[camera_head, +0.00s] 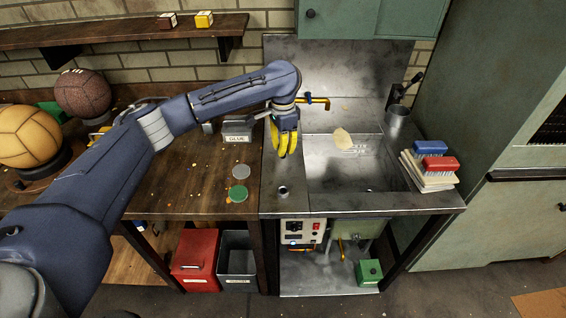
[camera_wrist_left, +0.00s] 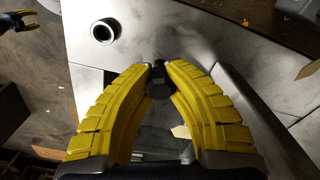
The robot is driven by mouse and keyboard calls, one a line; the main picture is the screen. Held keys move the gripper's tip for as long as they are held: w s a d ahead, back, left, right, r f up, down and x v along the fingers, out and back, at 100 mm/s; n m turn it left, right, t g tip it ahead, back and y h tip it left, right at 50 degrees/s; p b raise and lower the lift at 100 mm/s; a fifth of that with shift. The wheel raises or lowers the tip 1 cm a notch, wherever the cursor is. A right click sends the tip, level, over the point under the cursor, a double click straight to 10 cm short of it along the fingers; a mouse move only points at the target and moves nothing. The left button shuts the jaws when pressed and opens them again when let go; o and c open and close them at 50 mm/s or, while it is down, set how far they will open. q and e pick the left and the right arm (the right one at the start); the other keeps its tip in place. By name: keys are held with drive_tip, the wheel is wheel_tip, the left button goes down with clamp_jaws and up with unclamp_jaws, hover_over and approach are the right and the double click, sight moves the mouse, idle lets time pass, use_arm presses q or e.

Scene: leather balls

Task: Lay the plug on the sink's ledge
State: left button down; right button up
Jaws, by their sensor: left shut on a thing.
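My left gripper (camera_head: 287,143), with yellow fingers, hangs over the left side of the steel sink (camera_head: 340,199). In the left wrist view its fingers (camera_wrist_left: 158,72) are shut on a small dark piece, which looks like the plug (camera_wrist_left: 159,88). The plug is hidden by the fingers in the head view. The flat steel ledge (camera_head: 270,173) runs left of the basin, below the gripper. The plug appears held above the sink surface; the exact gap cannot be told. A dark and yellow shape, seemingly my right gripper (camera_wrist_left: 14,22), shows at the left wrist view's corner.
A short round metal fitting (camera_head: 283,191) stands on the ledge's front part. A brass tap (camera_head: 315,100) is behind the gripper. Brushes (camera_head: 440,164) on pale stacked pieces (camera_head: 427,181) are at the right.

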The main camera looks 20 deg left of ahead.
use_arm(q)
drive_tip(key=shift+f, duration=3.3)
drive_tip(key=shift+f, duration=0.1)
drive_tip(key=c, duration=1.4)
unclamp_jaws()
drive_tip(key=shift+c, duration=0.2)
wheel_tip(320, 180, up, 12)
drive_tip(key=shift+r, duration=0.1)
